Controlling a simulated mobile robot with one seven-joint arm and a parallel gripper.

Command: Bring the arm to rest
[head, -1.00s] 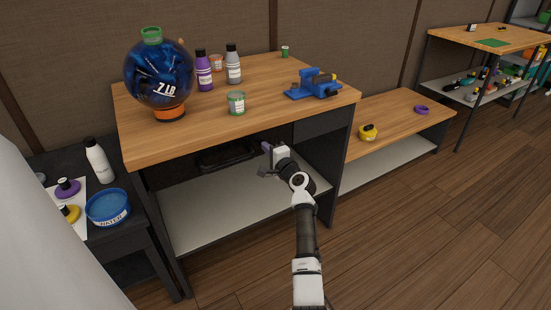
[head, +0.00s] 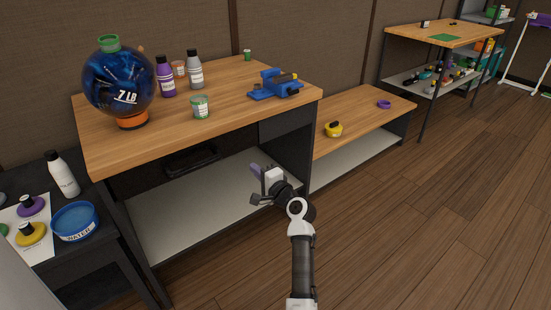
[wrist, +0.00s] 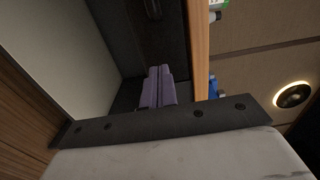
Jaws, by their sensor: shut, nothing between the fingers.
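My gripper (head: 256,170) is in front of the workbench, below the level of its wooden top and above its white lower shelf in the head view. Its purple-grey fingers (wrist: 158,88) are together and empty in the wrist view. My arm reaches up from the bottom edge of the head view. The workbench (head: 225,113) carries a blue 7 LB ball (head: 118,80) on an orange ring. Whether the gripper touches the bench cannot be told.
Bottles, jars and a blue vise (head: 275,84) stand on the bench. A dark side table (head: 95,245) at left holds a blue water bowl (head: 76,220). A low bench (head: 365,122) holds a yellow object (head: 333,129). The wooden floor (head: 430,210) at right is clear.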

